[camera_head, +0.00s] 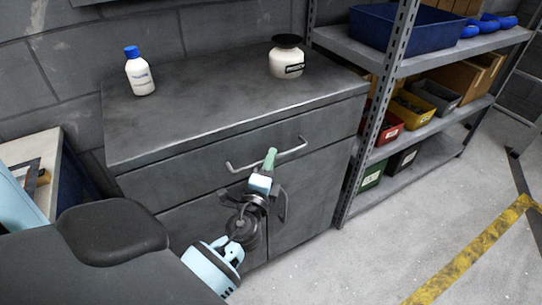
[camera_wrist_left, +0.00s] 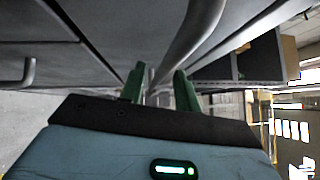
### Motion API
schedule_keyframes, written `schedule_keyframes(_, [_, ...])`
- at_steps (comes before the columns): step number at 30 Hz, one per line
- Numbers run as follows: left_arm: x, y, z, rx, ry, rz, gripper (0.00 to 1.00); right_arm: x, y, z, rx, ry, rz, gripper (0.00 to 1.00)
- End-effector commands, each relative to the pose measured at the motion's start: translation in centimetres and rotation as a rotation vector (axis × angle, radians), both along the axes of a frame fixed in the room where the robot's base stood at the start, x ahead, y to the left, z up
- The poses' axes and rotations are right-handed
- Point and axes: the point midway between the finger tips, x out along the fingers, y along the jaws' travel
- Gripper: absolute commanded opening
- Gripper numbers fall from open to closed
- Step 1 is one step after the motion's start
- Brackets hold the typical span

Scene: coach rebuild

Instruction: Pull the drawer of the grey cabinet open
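The grey cabinet (camera_head: 200,120) stands against the wall. Its top drawer (camera_head: 190,176) is shut, the front flush with the body. The drawer's bar handle (camera_head: 290,152) runs across the front and shows large in the left wrist view (camera_wrist_left: 192,42). My left gripper (camera_head: 270,160) is at the middle of this handle, its green fingers up against it in the head view. In the left wrist view the two fingers (camera_wrist_left: 160,88) are apart, with the bar running down toward the gap. Whether the bar lies between them I cannot tell. My right gripper is not in view.
A blue-capped white bottle (camera_head: 140,75) and a white jar with a dark lid (camera_head: 286,60) stand on the cabinet top. Below the drawer are doors with a handle (camera_head: 283,206). A shelf rack (camera_head: 385,95) with bins stands close on the right. The floor (camera_head: 350,255) in front is clear.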

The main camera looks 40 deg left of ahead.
Motion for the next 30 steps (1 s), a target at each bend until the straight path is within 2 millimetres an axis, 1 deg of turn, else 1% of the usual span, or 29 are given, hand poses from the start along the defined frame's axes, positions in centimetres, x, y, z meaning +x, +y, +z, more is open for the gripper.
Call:
schedule_keyframes(3, [1.1, 0.5, 0.2, 0.001, 0.000, 0.000, 0.33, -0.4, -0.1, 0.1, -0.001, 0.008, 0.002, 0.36])
schedule_keyframes(6, [1.5, 0.6, 0.2, 0.001, 0.001, 0.000, 0.33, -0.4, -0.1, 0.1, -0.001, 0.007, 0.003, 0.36])
schedule_keyframes(14, [1.7, 0.7, 0.2, 0.000, 0.001, -0.001, 0.33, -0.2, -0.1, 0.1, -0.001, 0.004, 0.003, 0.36])
schedule_keyframes(15, [1.7, 0.7, 0.2, 0.000, 0.001, -0.001, 0.31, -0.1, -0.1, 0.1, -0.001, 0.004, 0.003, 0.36])
schedule_keyframes(22, [1.6, 0.7, 0.2, 0.000, 0.001, -0.001, 0.01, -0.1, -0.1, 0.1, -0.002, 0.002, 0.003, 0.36])
schedule_keyframes(23, [1.6, 0.7, 0.2, 0.000, 0.001, -0.001, 0.00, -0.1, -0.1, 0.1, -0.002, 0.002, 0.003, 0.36])
schedule_keyframes(30, [1.6, 0.7, 0.1, -0.001, 0.002, -0.001, 0.00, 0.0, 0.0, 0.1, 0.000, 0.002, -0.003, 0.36])
